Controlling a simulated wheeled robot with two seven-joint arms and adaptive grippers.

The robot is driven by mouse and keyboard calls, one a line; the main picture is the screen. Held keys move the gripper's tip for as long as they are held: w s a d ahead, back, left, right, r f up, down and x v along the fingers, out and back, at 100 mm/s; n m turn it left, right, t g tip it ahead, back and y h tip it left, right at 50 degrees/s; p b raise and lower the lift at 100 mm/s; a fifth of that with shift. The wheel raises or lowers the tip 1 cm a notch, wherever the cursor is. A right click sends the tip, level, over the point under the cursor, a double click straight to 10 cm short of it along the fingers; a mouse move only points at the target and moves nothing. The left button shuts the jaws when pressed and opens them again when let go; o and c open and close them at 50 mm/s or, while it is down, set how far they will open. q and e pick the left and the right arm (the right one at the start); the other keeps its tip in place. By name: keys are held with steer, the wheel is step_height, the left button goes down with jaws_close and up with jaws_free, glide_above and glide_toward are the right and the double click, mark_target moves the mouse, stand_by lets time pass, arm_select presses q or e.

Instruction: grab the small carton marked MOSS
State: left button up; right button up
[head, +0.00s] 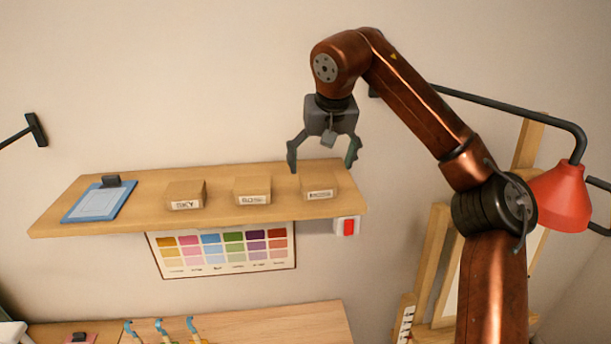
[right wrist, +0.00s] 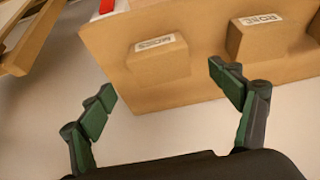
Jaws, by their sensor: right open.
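The MOSS carton (head: 320,187) is a small tan box with a white label, at the right end of the wooden wall shelf (head: 229,222). Its label is blurred in the head view but reads like MOSS in the right wrist view (right wrist: 157,58). My right gripper (head: 322,162) is open and empty, pointing down near the carton, which shows below its fingertips. In the right wrist view the carton lies ahead, roughly between the two green-padded fingers (right wrist: 162,82), with no visible contact. My left gripper is not in view.
A middle carton (head: 253,190) and a left carton (head: 185,194) stand in line on the shelf, left of MOSS. A blue clipboard (head: 97,202) lies at its left end. A red lamp (head: 560,200) is at the right. A colour chart (head: 225,252) hangs below the shelf.

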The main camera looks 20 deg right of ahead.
mark_target(319, 178)
steer(key=shift+w+d+r, duration=0.1)
steer(key=shift+w+d, duration=0.05)
steer(key=shift+w, duration=0.05)
steer(key=shift+w+d, duration=0.1)
steer(key=p+x, duration=0.1)
steer(key=x, duration=0.2)
steer(key=shift+f, duration=0.4)
steer(key=p+x, duration=0.1)
steer(key=x, duration=0.2)
steer(key=shift+w+f, duration=0.2)
steer(key=shift+f, duration=0.15)
steer(key=c, duration=0.7)
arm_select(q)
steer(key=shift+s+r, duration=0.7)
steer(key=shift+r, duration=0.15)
arm_select(e)
steer(key=c, duration=0.7)
